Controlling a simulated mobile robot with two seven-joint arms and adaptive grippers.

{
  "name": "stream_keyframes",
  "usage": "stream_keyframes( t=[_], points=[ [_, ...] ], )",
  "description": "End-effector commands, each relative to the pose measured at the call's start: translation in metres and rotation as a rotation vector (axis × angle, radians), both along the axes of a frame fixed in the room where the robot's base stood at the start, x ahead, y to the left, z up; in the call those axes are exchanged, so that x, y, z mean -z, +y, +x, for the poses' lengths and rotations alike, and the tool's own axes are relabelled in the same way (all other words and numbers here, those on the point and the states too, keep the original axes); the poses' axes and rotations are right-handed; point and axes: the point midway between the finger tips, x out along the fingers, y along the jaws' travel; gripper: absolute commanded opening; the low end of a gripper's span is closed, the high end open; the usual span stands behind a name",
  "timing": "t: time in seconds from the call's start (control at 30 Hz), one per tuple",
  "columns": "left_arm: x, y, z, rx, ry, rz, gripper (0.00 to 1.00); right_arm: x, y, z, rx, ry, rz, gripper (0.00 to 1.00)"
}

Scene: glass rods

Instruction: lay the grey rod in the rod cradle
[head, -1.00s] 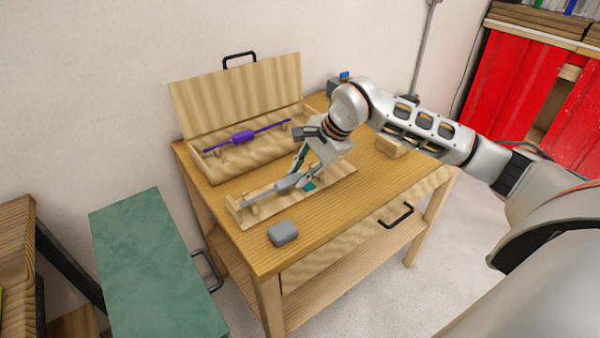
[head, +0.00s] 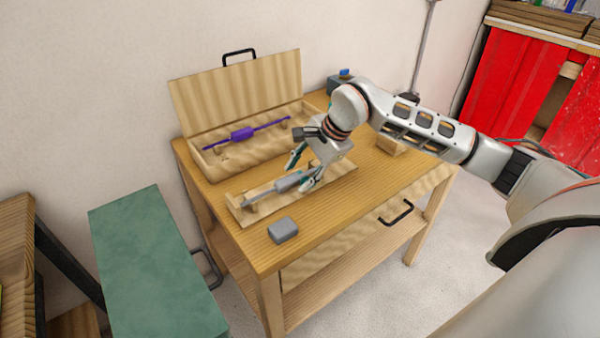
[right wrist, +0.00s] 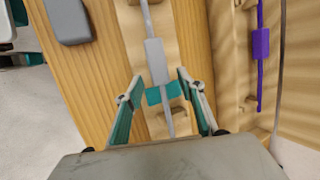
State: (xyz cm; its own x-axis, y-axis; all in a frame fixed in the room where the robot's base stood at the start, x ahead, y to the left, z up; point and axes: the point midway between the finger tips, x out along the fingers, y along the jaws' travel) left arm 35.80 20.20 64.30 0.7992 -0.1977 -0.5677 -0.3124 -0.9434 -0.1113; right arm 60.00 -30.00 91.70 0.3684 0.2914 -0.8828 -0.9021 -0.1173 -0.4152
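The grey rod (head: 287,183), with a thick middle part, lies lengthwise along the rod cradle (head: 262,209), a pale wooden board with upright supports. The rod appears to rest on the supports, and it also shows in the right wrist view (right wrist: 155,60). My right gripper (head: 297,176) is over the rod's thick middle, with its teal fingers spread on both sides. In the right wrist view the fingers (right wrist: 160,76) stand apart from the rod. A teal patch shows across the rod there; I cannot tell what it is. My left gripper is not in view.
An open wooden case (head: 215,172) behind the cradle holds a purple rod (head: 243,134); its lid (head: 235,90) stands upright. A grey block (head: 283,230) sits in front of the cradle. A wooden block (head: 390,145) is to the right. The table's front right is clear.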

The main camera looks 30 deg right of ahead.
Motion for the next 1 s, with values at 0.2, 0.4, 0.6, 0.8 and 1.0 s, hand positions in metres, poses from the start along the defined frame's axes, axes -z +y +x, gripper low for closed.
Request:
stream_keyframes(
  t=[0.2, 0.4, 0.6, 0.8, 1.0],
  points=[
    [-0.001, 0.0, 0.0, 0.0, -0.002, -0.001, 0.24, 0.0, 0.0, 0.0, 0.0, 0.0, 0.0, 0.38],
    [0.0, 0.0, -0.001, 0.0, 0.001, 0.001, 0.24, -0.007, -0.003, -0.003, 0.0, -0.001, -0.001, 0.38],
    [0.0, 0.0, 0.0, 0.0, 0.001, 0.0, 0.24, -0.038, -0.014, -0.014, 0.001, -0.004, -0.002, 0.38],
    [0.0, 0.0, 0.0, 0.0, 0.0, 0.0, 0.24, -0.074, -0.025, -0.03, 0.002, -0.003, -0.002, 0.38],
    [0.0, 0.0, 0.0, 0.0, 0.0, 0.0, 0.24, -0.098, -0.032, -0.04, 0.001, -0.001, -0.001, 0.38]
  ],
)
